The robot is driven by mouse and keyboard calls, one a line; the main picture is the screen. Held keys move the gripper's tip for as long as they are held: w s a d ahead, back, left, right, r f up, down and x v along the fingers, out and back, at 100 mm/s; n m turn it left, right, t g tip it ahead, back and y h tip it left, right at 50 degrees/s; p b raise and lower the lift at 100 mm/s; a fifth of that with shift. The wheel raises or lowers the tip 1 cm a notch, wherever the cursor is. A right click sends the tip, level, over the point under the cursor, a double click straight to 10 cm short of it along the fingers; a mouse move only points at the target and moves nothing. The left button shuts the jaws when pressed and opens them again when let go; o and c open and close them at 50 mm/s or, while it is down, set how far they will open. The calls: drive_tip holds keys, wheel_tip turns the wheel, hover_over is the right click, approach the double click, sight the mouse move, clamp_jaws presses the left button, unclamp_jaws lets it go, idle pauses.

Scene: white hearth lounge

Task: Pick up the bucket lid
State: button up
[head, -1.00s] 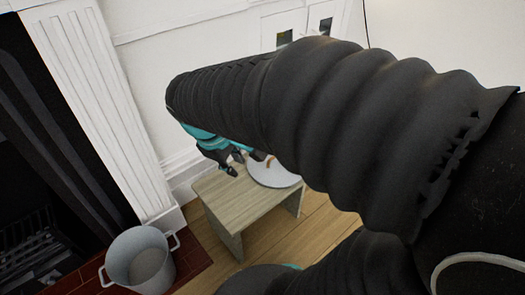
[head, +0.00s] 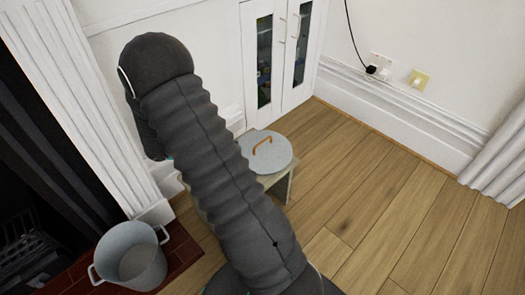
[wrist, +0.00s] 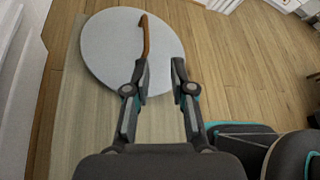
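The bucket lid is a round pale grey disc (head: 278,158) with an orange-brown bar handle (head: 262,142). It lies flat on a small wooden stool (head: 277,184). In the wrist view the lid (wrist: 105,52) fills the upper left, its handle (wrist: 146,38) near its right side. My gripper (wrist: 159,66) is open and empty over the lid's right edge. The handle's near end shows at the left fingertip; I cannot tell if they touch. In the head view my arm hides the gripper and most of the stool.
A grey metal bucket (head: 130,266) stands open on the dark red hearth at the lower left, beside the white fireplace surround (head: 75,85). A white glass-fronted cabinet (head: 275,60) is behind the stool. The wooden floor (head: 375,190) to the right is clear.

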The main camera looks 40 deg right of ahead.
wheel_tip(320, 180, down, 3)
drive_tip(key=w+n, duration=0.2)
approach(262, 142)
drive_tip(key=shift+t+h, duration=0.3)
drive_tip(key=shift+h, duration=0.1)
drive_tip(key=d+f, duration=0.1)
drive_tip(key=d, duration=0.1)
drive_tip(key=d+f, duration=0.1)
drive_tip(key=d, duration=0.1)
drive_tip(key=shift+s+f, duration=0.25)
drive_tip(key=shift+f, duration=0.15)
drive_tip(key=shift+s+b+x, duration=0.1)
drive_tip(key=shift+b+x, duration=0.05)
drive_tip(key=shift+x, duration=1.2)
drive_tip(key=shift+s+b+x, duration=0.15)
drive_tip(key=shift+x, duration=1.25)
drive_tip(key=shift+r, duration=0.1)
drive_tip(key=shift+w, duration=0.1)
clamp_jaws()
